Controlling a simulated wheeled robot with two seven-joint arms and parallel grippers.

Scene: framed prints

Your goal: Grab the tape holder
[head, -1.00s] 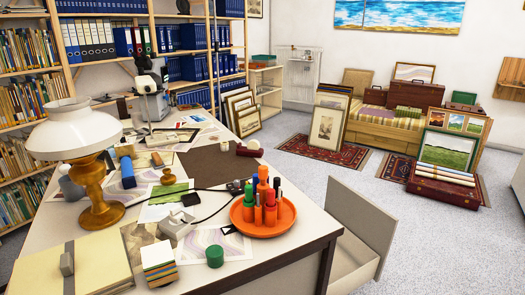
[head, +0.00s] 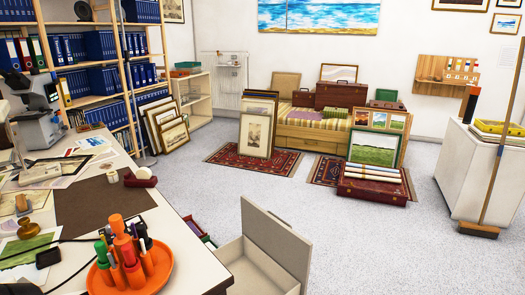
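Neither of my grippers shows in the head view.
An orange tray (head: 155,280) with several markers stands on the near desk corner. A white desk (head: 190,245) edge runs along its right. A broom (head: 490,190) leans by a white cabinet (head: 470,180). The middle floor is clear.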

